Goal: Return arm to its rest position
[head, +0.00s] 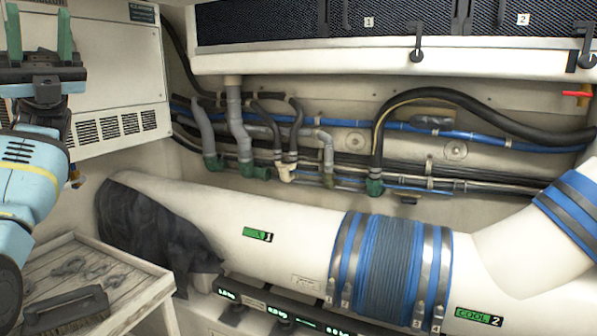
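My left gripper (38,28) is at the upper left of the head view, with its arm below it at the left edge. Its two green fingers point up and stand apart, with nothing between them. It is in front of the white vented box on the wall. My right gripper and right arm are not in view.
A wooden tray (152,292) with a brush (68,308) is at the lower left. A dark cloth (150,235) drapes over the left end of a large white pipe (300,225) with a blue banded sleeve (385,265). Hoses line the wall beneath dark numbered lockers (290,20).

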